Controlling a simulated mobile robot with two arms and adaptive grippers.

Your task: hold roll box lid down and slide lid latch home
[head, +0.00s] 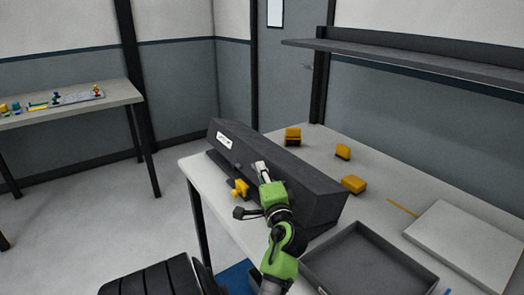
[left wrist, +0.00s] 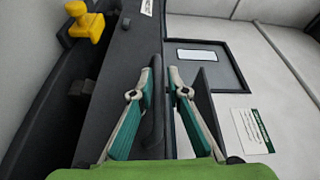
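A long dark roll box (head: 316,196) with a white label lies along the table's left side, its lid looking down. A yellow latch knob (head: 239,188) sits on its near side. The knob also shows at the upper left in the left wrist view (left wrist: 86,22). My left gripper (head: 260,168) is over the box top, right of the knob and apart from it. In the left wrist view its fingertips (left wrist: 161,82) have a narrow gap, with a dark bar seen between them. I cannot tell whether they touch the lid. My right gripper is in neither view.
Yellow-and-black blocks (head: 353,184) lie behind the box. A dark open tray (head: 368,262) and a pale flat panel (head: 465,240) are at the right. A shelf (head: 400,55) hangs over the table's back. Another table (head: 70,110) stands far left.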

